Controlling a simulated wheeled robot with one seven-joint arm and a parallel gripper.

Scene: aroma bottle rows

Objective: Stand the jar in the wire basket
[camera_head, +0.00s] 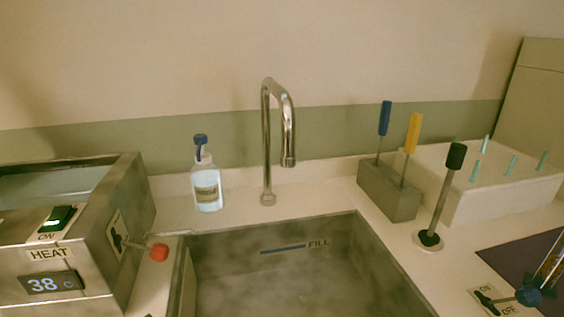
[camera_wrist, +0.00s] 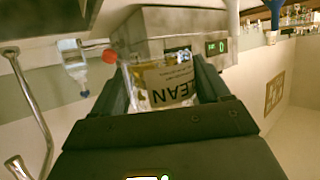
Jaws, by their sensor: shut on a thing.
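The jar's lower part is hidden behind the gripper body. Neither the jar nor my gripper shows in the head view. I cannot make out a wire basket in either view.
A steel sink (camera_head: 290,270) fills the lower middle, with a tall tap (camera_head: 267,140) behind it. A soap bottle (camera_head: 207,185) stands left of the tap. A heated bath (camera_head: 75,240) is at left. A grey block with screwdriver-like tools (camera_head: 390,195) and a white pegged box (camera_head: 500,180) stand right.

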